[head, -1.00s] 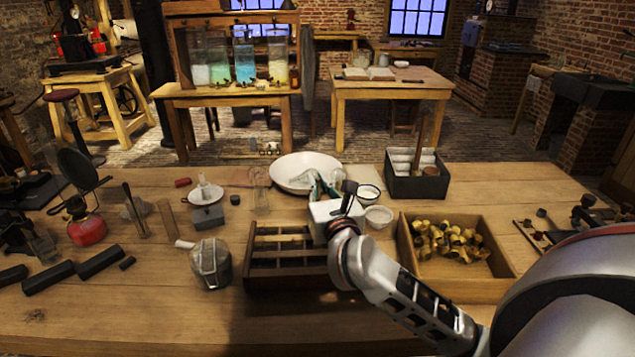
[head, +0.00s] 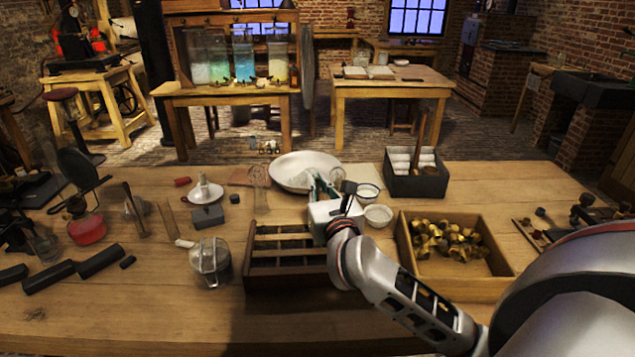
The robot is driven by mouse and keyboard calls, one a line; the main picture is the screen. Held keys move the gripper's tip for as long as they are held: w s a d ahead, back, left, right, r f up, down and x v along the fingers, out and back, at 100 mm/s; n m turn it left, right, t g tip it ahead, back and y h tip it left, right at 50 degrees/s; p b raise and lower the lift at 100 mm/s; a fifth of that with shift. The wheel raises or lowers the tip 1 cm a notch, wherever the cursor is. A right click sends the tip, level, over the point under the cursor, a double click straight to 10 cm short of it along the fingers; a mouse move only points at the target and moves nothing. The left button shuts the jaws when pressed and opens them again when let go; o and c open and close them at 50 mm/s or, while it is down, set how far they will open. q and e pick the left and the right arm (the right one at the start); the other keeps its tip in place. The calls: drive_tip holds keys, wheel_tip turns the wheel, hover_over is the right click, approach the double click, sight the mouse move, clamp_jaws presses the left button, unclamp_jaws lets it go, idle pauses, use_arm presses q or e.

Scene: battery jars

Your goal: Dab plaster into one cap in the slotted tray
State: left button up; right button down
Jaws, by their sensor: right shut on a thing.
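The slotted tray (head: 285,276) is a dark wooden box with cross slats at the front middle of the bench. I cannot make out single caps in its slots. My right gripper (head: 322,190) reaches over the tray's right back corner, with its white wrist body facing me. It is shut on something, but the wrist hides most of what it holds. A white bowl (head: 290,172) lies just behind it, and two small white dishes stand to its right, the nearer one (head: 378,216) by the tray's back right. Which vessel holds plaster I cannot tell. My left gripper is not in view.
A wooden box of brass caps (head: 408,262) stands right of the tray, under my right forearm. A glass jar (head: 211,262) stands close left of the tray. A dark box with white rolls (head: 415,186) is behind.

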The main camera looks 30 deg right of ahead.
sight(318, 195)
drive_tip(key=shift+f, duration=0.35)
idle(0.3)
drive_tip(key=shift+f+b, duration=0.6)
drive_tip(key=shift+b, duration=0.05)
drive_tip(key=shift+f, duration=0.3)
drive_tip(key=shift+f+b, duration=0.3)
drive_tip(key=shift+b, duration=0.1)
idle(1.5)
drive_tip(key=shift+r+p, duration=1.8)
drive_tip(key=shift+r, duration=0.25)
drive_tip(key=shift+r+p, duration=1.75)
drive_tip(key=shift+r, duration=0.05)
